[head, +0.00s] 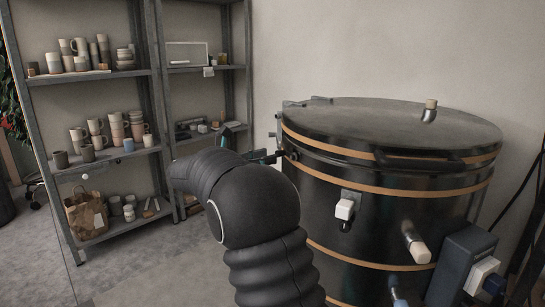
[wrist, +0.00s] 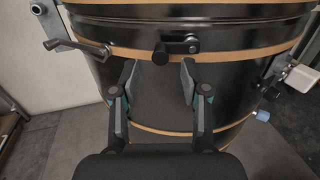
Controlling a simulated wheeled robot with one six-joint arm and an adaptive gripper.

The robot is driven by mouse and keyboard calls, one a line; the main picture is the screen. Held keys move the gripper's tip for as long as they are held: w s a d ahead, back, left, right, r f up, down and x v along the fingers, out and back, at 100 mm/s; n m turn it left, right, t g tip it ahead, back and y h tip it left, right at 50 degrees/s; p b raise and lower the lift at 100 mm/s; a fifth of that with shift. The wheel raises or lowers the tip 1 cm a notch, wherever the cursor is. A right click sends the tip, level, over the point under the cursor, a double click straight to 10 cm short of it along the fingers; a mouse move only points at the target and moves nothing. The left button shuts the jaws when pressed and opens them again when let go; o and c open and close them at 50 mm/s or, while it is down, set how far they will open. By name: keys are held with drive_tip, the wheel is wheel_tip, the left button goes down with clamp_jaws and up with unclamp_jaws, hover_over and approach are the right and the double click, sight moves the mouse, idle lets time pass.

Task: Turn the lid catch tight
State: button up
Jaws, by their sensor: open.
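The lid catch (wrist: 180,46) is a small dark lever with a black round knob on the front of the black drum-shaped kiln, near the upper copper-coloured band. In the wrist view its arm lies about level, with the knob at its left end. My gripper (wrist: 159,74) is open, its two fingers pointing at the kiln on either side just below the knob. I see no contact with it. In the head view the catch (head: 291,155) shows small at the kiln's left edge, and my arm hides most of the gripper. The kiln's round lid (head: 385,122) is down.
A bent dark crank (wrist: 80,46) sticks out left of the catch. On the kiln are a lid handle (head: 420,161), a white-fronted block (head: 345,209) and a pale plug (head: 416,247). A control box (head: 458,268) stands right. Shelves (head: 98,152) with pottery stand left.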

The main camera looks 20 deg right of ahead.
sight(277, 154)
drive_tip(key=shift+w+d, duration=0.15)
drive_tip(key=shift+d, duration=1.35)
clamp_jaws()
